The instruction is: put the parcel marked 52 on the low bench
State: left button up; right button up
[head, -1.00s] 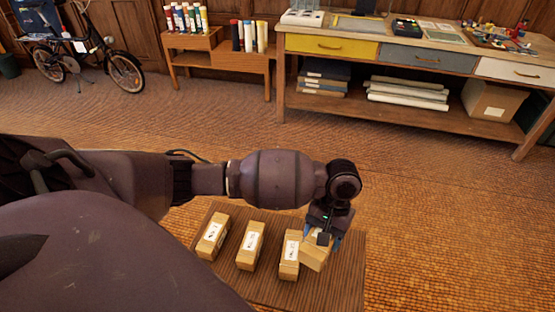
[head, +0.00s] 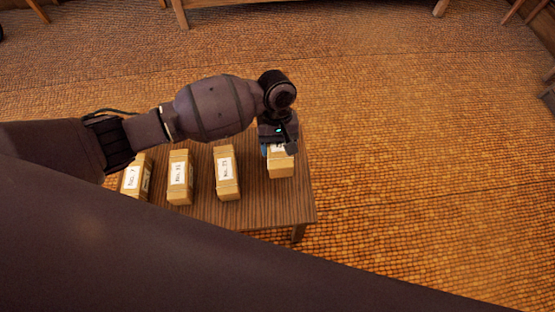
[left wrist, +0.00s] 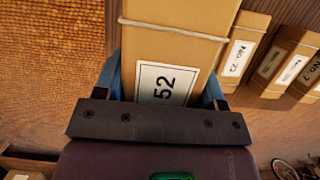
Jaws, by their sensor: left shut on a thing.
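The parcel marked 52 (left wrist: 164,84) is a tan box with a string around it and a white label. It is between the blue fingers of my left gripper (left wrist: 163,75), which is shut on it. In the head view the gripper (head: 279,147) comes down on the upper part of the parcel (head: 281,168), at the right end of a row on a low wooden bench (head: 265,214). My right gripper is not in view.
Three similar labelled parcels stand left of it on the bench: a near one (head: 227,175), a middle one (head: 180,178) and a far-left one (head: 135,178). A gap separates the held parcel from its neighbour. Open woven floor (head: 420,150) lies right of the bench.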

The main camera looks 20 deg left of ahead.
pick_arm(q)
notch_tip(320, 180, down, 8)
jog(key=b, duration=0.2)
jog(key=shift+b, duration=0.35)
notch_tip(320, 180, down, 6)
jog(key=shift+r+b, duration=0.1)
jog(key=shift+b, duration=1.15)
jog(key=shift+w+r, duration=0.1)
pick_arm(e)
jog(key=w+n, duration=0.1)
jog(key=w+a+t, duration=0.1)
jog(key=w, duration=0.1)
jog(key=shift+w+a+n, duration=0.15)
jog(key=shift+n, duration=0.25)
pick_arm(q)
jog(key=o, duration=1.2)
jog(key=shift+f, duration=0.2)
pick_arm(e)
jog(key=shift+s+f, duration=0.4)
